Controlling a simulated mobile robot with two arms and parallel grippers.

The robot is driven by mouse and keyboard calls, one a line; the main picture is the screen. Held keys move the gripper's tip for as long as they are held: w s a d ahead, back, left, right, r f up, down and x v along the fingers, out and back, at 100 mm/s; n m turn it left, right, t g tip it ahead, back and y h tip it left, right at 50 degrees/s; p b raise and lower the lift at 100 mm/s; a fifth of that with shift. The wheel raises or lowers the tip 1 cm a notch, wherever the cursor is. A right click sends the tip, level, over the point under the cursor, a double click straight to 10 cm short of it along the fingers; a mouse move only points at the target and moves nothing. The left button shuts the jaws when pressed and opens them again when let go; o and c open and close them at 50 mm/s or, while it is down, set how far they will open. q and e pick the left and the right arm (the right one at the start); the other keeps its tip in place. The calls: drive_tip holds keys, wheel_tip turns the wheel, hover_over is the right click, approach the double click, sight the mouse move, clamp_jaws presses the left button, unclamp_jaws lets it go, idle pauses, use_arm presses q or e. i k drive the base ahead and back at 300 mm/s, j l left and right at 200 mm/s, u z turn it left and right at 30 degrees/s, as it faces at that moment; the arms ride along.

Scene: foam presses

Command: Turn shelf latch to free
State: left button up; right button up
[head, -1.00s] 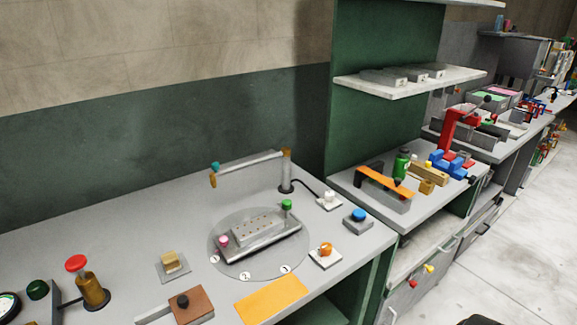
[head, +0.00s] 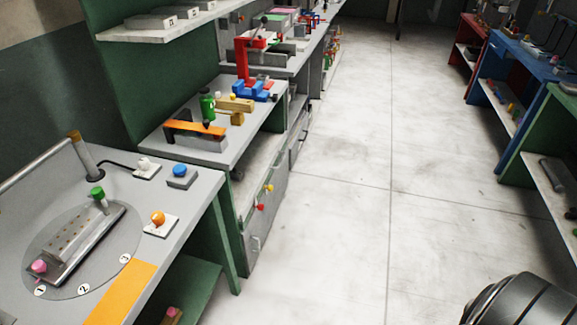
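I cannot pick out the shelf latch with certainty. Below the green workbench, a grey cabinet front (head: 255,222) bears a yellow knob (head: 269,188) and a red knob (head: 260,206); whether either is a latch is too small to tell. Neither of my grippers is in view. A dark rounded part at the lower right seems to be my own arm.
The near grey bench (head: 190,207) at the left holds a round plate with a foam press (head: 75,245), an orange button (head: 157,218) and a blue button (head: 180,170). Open concrete floor (head: 350,200) fills the middle. Blue (head: 525,75) and green (head: 555,125) benches stand at the right.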

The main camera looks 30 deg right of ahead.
sight(261, 207)
drive_tip(key=z, duration=0.7)
drive_tip(key=i+u, duration=0.1)
drive_tip(key=u, duration=0.95)
drive_tip(key=i+l+u, duration=0.15)
drive_tip(key=l+u, duration=0.25)
drive_tip(key=l, duration=0.15)
drive_tip(key=l+u, duration=0.35)
drive_tip(key=l, duration=0.25)
drive_tip(key=l+u, duration=0.4)
drive_tip(key=l, duration=0.2)
drive_tip(key=l+u, duration=0.4)
drive_tip(key=l, duration=0.2)
drive_tip(key=k, duration=0.05)
